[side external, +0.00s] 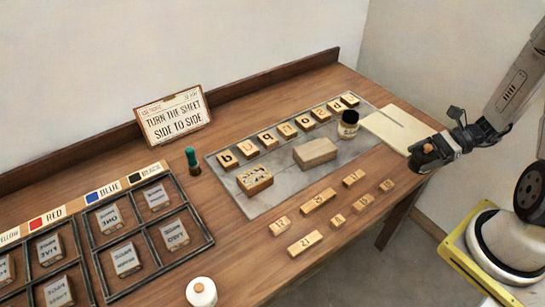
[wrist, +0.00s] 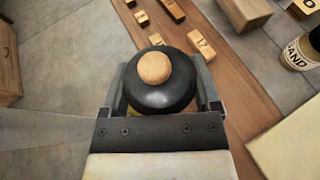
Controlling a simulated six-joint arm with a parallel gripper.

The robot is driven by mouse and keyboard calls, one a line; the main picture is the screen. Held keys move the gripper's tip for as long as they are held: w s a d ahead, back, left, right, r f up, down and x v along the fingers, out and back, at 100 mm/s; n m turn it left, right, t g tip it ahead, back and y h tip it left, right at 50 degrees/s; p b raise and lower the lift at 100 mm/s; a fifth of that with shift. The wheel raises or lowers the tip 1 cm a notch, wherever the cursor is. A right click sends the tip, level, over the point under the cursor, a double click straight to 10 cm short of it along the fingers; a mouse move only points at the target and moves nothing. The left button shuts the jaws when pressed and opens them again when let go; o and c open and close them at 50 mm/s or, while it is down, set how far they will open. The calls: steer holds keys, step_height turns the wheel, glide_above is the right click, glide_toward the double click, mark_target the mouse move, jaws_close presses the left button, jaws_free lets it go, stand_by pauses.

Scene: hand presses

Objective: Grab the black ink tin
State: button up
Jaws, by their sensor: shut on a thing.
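The black ink tin (wrist: 163,95) is a round black thing with a pale wooden knob on top. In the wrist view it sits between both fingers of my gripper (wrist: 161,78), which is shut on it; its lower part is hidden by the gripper. In the side view my gripper (side external: 425,158) is at the table's right end, with the tin (side external: 418,150) showing only as a small dark shape with a light knob. The tin appears held above the table's edge, with floor visible beyond it in the wrist view.
Small numbered blocks lie in front. A labelled tray (side external: 95,240), white knobbed tin (side external: 201,292), green-topped tool (side external: 192,160) and sign (side external: 173,116) stand left.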

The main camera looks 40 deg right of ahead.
steer(key=shift+s+a+r, duration=0.2)
steer(key=shift+s+r, duration=0.05)
steer(key=shift+s, duration=0.25)
steer(key=shift+s+a+r, duration=0.15)
steer(key=shift+s+r, duration=0.05)
steer(key=shift+s, duration=0.25)
